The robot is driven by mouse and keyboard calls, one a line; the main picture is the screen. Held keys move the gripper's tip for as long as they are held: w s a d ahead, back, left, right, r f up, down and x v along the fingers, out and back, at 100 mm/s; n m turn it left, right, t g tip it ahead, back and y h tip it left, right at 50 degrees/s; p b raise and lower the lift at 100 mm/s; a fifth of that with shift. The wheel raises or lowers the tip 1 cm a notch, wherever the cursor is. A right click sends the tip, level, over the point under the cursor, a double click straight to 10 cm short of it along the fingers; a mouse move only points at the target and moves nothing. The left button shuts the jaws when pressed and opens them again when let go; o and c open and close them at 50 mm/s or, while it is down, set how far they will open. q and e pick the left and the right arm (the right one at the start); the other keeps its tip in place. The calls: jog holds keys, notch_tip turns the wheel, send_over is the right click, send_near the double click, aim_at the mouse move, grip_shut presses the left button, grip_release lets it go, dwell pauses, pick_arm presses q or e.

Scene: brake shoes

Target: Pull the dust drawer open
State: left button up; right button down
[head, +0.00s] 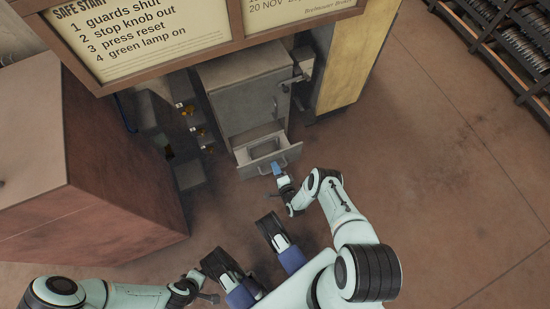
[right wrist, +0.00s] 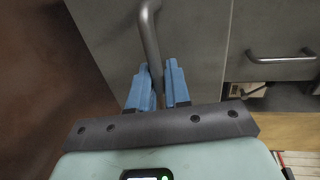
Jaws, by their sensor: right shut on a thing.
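The dust drawer (head: 248,168) is at the bottom of a grey cabinet (head: 236,98) in the head view. It stands out from the cabinet, and its open top shows the inside. My right gripper (head: 278,171) is at the drawer's front. In the right wrist view its blue fingers (right wrist: 161,88) are shut around the grey bar handle (right wrist: 150,32). My left gripper (head: 211,297) is low in the head view, away from the cabinet; its fingers are too unclear to judge.
A brown box-like cabinet (head: 100,150) stands at the left. A framed sign (head: 140,35) hangs over the upper left. A yellow panel (head: 348,60) stands right of the grey cabinet. Racks (head: 515,45) are at the upper right. Floor (head: 450,170) at the right is clear.

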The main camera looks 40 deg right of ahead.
pick_arm(q)
jog(key=shift+s, duration=0.35)
pick_arm(e)
jog(key=shift+s+a, duration=0.1)
jog(key=shift+s, duration=0.2)
jog(key=shift+f, duration=0.1)
jog(key=c, duration=1.3)
grip_release()
jog(key=shift+s, duration=0.1)
jog(key=shift+o, duration=0.2)
pick_arm(q)
notch_tip(320, 180, up, 6)
jog(key=w+d+t+p, duration=0.1)
jog(key=w+d+p, duration=0.1)
jog(key=w+p, duration=0.1)
jog(key=shift+p, duration=0.55)
pick_arm(e)
jog(key=v, duration=1.3)
jog(key=shift+s, duration=0.2)
pick_arm(q)
jog(key=shift+r, duration=0.1)
